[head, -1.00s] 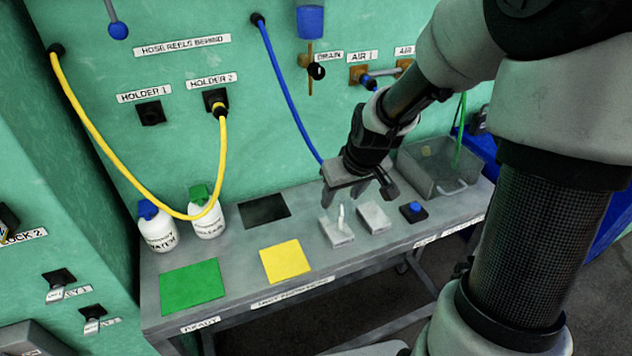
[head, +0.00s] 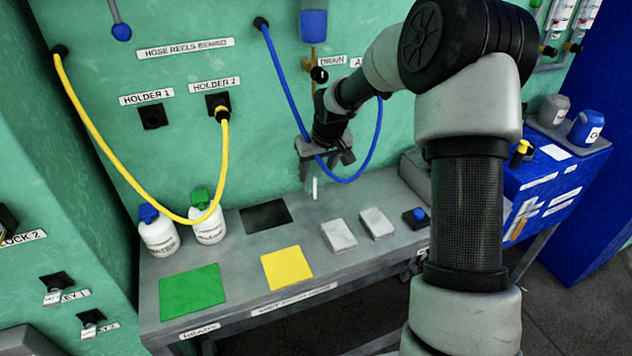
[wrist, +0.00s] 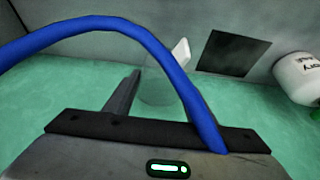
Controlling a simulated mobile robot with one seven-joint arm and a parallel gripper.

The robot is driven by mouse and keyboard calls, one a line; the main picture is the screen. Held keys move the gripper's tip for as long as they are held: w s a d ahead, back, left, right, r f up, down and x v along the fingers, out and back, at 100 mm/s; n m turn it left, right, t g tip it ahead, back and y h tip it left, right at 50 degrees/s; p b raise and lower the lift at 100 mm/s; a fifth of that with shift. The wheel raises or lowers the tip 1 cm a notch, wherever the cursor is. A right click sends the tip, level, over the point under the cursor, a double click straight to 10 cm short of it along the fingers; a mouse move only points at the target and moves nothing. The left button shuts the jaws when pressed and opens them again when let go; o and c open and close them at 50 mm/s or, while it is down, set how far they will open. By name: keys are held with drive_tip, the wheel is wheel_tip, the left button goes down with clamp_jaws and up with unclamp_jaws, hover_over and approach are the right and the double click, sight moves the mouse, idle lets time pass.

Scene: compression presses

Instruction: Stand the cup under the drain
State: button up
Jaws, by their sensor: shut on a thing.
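My gripper (head: 322,168) hangs over the back of the bench, below the drain pipe (head: 312,60). It is shut on a see-through cup (wrist: 158,88), very faint between the fingers in the wrist view. The cup's white handle (wrist: 181,51) stands out clearly; it also shows as a small upright white strip below my fingers in the head view (head: 315,188). The cup looks held above the bench, but its base is hard to make out. The drain has a black knob (head: 319,75) and a label (head: 332,61).
A blue hose (wrist: 150,38) loops across my gripper, close to the wrist camera. Two grey-white blocks (head: 339,235) (head: 376,222), a blue button (head: 418,214), a yellow pad (head: 287,268), a green pad (head: 192,292), a dark square (head: 265,215) and two white bottles (head: 159,236) (head: 208,225) occupy the bench.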

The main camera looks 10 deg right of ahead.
sight(317, 180)
wheel_tip(317, 180, down, 3)
drive_tip(key=shift+f, duration=0.2)
drive_tip(key=shift+w+f, duration=0.2)
drive_tip(key=shift+f, duration=0.15)
drive_tip(key=shift+f+b, duration=0.15)
drive_tip(key=shift+b, duration=0.2)
drive_tip(key=o, duration=1)
